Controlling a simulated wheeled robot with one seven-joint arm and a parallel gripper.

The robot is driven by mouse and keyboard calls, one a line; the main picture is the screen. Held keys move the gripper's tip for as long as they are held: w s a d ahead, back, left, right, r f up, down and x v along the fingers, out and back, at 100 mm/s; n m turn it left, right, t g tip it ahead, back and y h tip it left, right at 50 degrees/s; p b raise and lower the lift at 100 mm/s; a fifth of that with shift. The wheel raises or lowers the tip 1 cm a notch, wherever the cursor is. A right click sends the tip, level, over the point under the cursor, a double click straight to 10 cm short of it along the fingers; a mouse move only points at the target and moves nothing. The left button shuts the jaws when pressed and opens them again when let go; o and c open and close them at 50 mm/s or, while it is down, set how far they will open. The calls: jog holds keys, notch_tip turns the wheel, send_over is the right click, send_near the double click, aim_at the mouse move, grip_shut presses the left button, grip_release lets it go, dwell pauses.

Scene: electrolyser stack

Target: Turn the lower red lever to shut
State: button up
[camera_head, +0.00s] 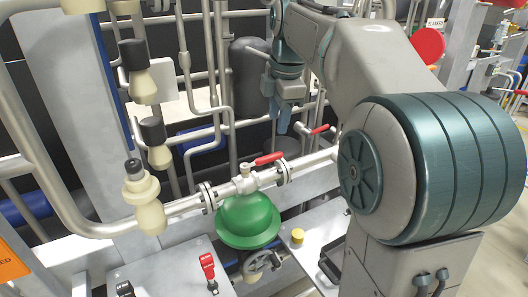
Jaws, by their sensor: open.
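The lower red lever (269,158) sits on a valve in the slanting silver pipe, above a green dome. It lies roughly along the pipe. A second red lever (320,129) sits higher and farther right, on a pipe behind. My gripper (283,127) hangs from my arm, pointing down. In the picture it is above the lower lever and left of the second one, apart from the lower lever. It is open and holds nothing visible. Its fingers are seen nearly edge-on, so the gap between them is hard to make out.
The green dome (247,220) bulges below the pipe, with a handwheel (262,262) under it. Cream fittings (141,190) stand at the left. A panel with a small red-handled switch (208,267) is at the bottom. A yellow button (297,236) is right of the dome.

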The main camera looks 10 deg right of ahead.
aim_at(270, 156)
jog(key=w+f, duration=0.1)
jog(key=f, duration=0.3)
jog(key=w+f+n, duration=0.1)
jog(key=w+f, duration=0.1)
jog(key=f, duration=0.2)
jog(key=w+a+f+n, duration=0.1)
jog(key=f, duration=0.4)
jog(key=shift+w, duration=0.3)
jog(key=shift+d, duration=0.1)
grip_shut()
